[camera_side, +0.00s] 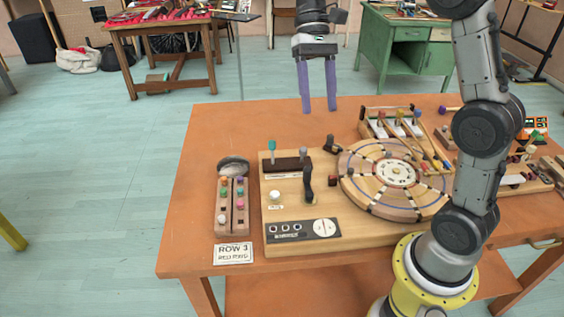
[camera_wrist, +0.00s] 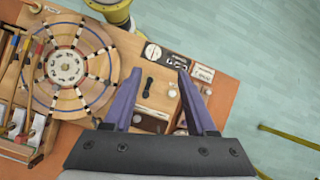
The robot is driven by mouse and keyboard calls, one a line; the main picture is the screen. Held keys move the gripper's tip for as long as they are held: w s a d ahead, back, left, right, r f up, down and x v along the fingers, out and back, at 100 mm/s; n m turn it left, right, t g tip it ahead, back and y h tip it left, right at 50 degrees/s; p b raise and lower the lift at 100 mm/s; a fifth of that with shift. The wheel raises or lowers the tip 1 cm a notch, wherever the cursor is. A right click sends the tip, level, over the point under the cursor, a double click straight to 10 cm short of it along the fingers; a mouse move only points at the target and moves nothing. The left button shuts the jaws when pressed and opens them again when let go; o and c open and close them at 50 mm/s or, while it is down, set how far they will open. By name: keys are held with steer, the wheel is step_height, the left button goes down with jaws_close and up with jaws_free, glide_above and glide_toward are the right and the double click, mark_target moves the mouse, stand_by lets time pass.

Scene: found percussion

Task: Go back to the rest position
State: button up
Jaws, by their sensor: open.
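My gripper (camera_side: 318,108) hangs high over the far edge of the table in the side view, its two purple fingers pointing down and apart. It is open, with nothing between the fingers. In the wrist view the fingers of my gripper (camera_wrist: 160,75) frame part of the wooden board below, well clear of it. The orange-brown table (camera_side: 215,125) lies beneath. On it is a wooden board (camera_side: 275,215) with a black lever (camera_side: 308,183), a white knob (camera_side: 275,195) and a dark panel, beside a round wheel (camera_side: 355,190) with a ringed face.
A narrow block (camera_side: 223,218) with coloured pegs and a grey bowl (camera_side: 233,165) stand at the left. A rack with mallets (camera_side: 385,122) stands behind the wheel. A card (camera_side: 233,253) lies at the front left. The table's far-left area is bare. A green desk (camera_side: 385,55) stands behind.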

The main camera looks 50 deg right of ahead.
steer(key=s+a+r+n+t+h, duration=0.25)
steer(key=s+t, duration=0.25)
steer(key=s, duration=0.7)
steer(key=s+f+n+t+h, duration=0.1)
steer(key=s+f+n+t, duration=0.2)
steer(key=s+f+t, duration=0.1)
step_height(320, 180, down, 3)
steer(key=shift+s+d+r+t, duration=0.15)
steer(key=shift+d+t, duration=0.3)
steer(key=shift+t, duration=0.25)
steer(key=shift+h, duration=0.25)
